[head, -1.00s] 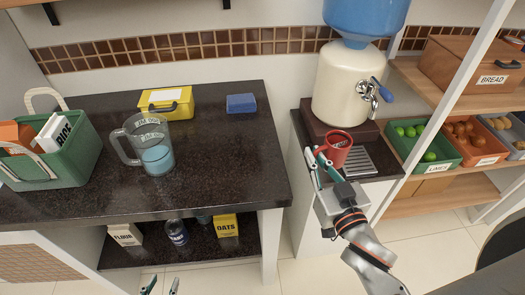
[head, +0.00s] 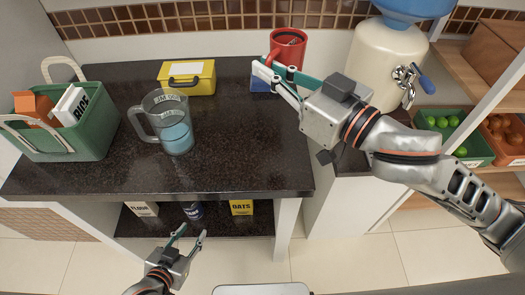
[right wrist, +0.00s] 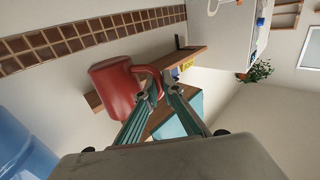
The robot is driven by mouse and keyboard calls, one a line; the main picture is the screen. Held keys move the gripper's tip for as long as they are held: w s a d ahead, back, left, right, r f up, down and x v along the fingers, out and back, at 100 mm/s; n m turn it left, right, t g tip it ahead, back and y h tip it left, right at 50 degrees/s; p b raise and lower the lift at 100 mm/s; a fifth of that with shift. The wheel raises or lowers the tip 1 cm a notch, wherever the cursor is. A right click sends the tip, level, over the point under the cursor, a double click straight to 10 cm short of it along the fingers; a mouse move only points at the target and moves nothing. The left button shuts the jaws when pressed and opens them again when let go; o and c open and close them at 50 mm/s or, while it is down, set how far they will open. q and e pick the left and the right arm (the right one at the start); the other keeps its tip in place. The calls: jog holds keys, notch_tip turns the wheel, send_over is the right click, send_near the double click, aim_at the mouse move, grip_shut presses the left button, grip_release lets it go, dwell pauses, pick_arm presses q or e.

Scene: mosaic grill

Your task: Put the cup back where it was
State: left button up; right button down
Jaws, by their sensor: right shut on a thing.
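The red cup (head: 288,47) is upright above the back right part of the dark counter, in front of the tiled wall. My right gripper (head: 275,72) is shut on the cup's handle. The right wrist view shows the red cup (right wrist: 110,95) with its handle between the fingers of my right gripper (right wrist: 156,92). The cup's inside looks dark; I cannot tell what it holds. My left gripper (head: 188,238) is open and empty, low in front of the counter.
On the counter (head: 245,150) are a green basket (head: 75,140), a clear jug (head: 160,108) with blue liquid and a yellow box (head: 187,78). A blue block (head: 259,84) is partly hidden by my right gripper. The white dispenser (head: 385,60) is to the right. The counter's front right is clear.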

jog(key=s+a+r+n+g+y, duration=0.3)
jog(key=s+a+n+g+y, duration=0.25)
jog(key=s+a+g, duration=0.2)
jog(key=w+d+f+n+g, duration=0.2)
jog(key=d+f+n+g, duration=0.15)
jog(key=d, duration=0.35)
jog(key=shift+m, duration=0.5)
jog(key=f+b, duration=0.1)
jog(key=f, duration=1.2)
jog(key=f+b, duration=0.1)
jog(key=f, duration=0.6)
jog(key=shift+w+a+b, duration=0.2)
jog(key=shift+a+b, duration=0.05)
jog(key=shift+b, duration=0.05)
jog(key=shift+f, duration=0.2)
jog(key=c, duration=2.2)
grip_release()
